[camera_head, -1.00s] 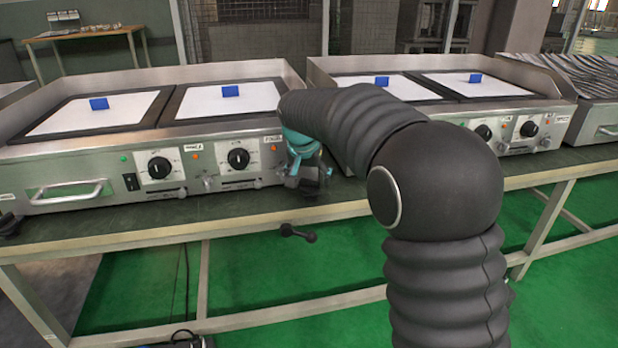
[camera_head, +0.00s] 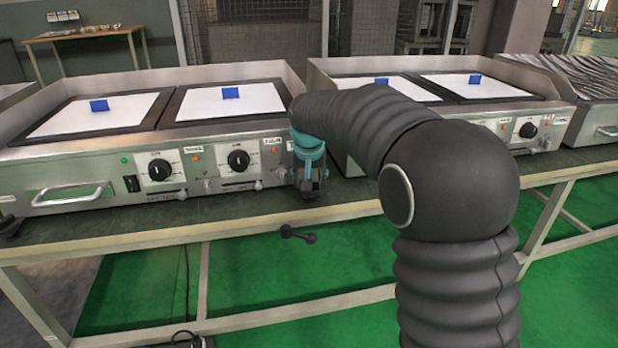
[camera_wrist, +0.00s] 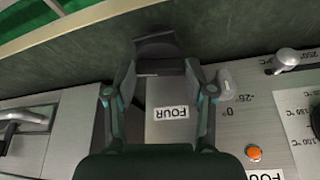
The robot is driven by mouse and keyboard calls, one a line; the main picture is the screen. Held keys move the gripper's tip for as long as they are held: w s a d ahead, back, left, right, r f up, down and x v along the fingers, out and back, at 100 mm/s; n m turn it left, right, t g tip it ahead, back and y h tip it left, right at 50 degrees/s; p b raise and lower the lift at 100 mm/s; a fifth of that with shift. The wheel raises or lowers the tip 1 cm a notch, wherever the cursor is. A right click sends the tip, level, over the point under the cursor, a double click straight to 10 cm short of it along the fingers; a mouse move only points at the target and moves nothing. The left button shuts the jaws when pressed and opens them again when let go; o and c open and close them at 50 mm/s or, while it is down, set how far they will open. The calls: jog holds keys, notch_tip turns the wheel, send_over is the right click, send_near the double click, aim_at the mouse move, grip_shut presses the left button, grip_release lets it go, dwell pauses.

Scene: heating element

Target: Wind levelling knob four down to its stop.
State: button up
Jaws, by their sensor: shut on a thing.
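Levelling knob four (camera_wrist: 157,46) is a dark, wide-rimmed knob by the griddle's lower front edge in the wrist view. My gripper (camera_wrist: 160,68) has its two fingers on either side of it, shut on it, and partly hides it. A white label reading FOUR (camera_wrist: 172,113) is on the steel front close to the fingers. In the head view my gripper (camera_head: 310,186) is at the right front corner of the left griddle (camera_head: 224,186), just above the bench edge. The knob cannot be made out there. How far it is from its stop cannot be told.
The right griddle (camera_head: 508,135) stands close beside my gripper. The green bench top (camera_head: 190,210) is clear in front of the left griddle. A black handle (camera_head: 298,234) sticks out below the bench edge. An orange lamp (camera_wrist: 253,153) and a dial panel are near my wrist.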

jog(key=shift+d+n+y, duration=0.1)
jog(key=shift+n+y, duration=0.3)
jog(key=shift+n, duration=0.7)
jog(key=o, duration=1.2)
jog(key=shift+c, duration=0.2)
jog(key=shift+r, duration=0.1)
jog(key=v, duration=1.1)
jog(key=shift+s+r, duration=0.2)
jog(key=shift+r, duration=0.15)
